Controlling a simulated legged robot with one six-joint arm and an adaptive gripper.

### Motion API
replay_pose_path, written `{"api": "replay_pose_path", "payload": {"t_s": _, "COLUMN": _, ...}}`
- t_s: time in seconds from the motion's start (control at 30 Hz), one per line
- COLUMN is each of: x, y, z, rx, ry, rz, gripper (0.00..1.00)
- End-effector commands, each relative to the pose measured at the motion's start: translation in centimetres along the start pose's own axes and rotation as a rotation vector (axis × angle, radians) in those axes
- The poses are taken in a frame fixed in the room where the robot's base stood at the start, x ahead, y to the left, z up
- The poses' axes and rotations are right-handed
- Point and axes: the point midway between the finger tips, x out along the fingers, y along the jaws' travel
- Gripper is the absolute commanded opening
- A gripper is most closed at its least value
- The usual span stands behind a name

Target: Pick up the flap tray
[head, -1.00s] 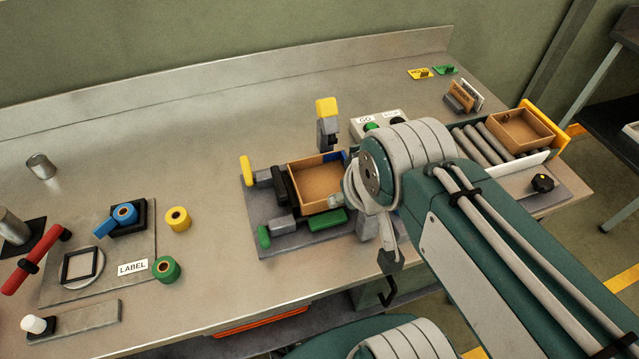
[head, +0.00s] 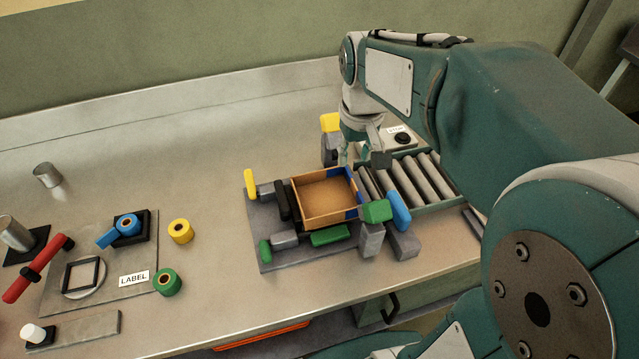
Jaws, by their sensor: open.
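A brown open tray (head: 325,195) with blue patches at its right corners sits in a grey clamping fixture (head: 266,228) near the middle of the bench. I take it as the flap tray; raised flaps cannot be made out. My gripper (head: 361,154) points down above and behind the tray's back right corner. Its fingers are apart, with nothing seen between them. My gripper appears clear of the tray, but the exact gap is hard to judge. My arm hides the right end of the bench.
Fixture blocks and a blue lever (head: 399,211) crowd the tray. Rollers (head: 410,180) lie to its right. A yellow-topped post (head: 330,124) and a button box (head: 402,139) stand close to my gripper. Tape rolls (head: 180,231) lie left; the bench between is clear.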

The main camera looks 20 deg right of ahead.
Motion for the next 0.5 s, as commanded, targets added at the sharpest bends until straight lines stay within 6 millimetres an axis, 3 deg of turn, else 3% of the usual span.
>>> {"api": "replay_pose_path", "payload": {"t_s": 0.2, "x": 2.1, "y": 1.1, "z": -2.5, "rx": 0.000, "ry": -0.085, "rz": -0.008, "gripper": 0.46}}
{"api": "replay_pose_path", "payload": {"t_s": 0.37, "x": 3.3, "y": 1.2, "z": -2.6, "rx": -0.001, "ry": -0.096, "rz": -0.010, "gripper": 0.46}}
{"api": "replay_pose_path", "payload": {"t_s": 0.5, "x": 5.7, "y": 1.2, "z": -2.4, "rx": -0.001, "ry": -0.097, "rz": -0.010, "gripper": 0.46}}
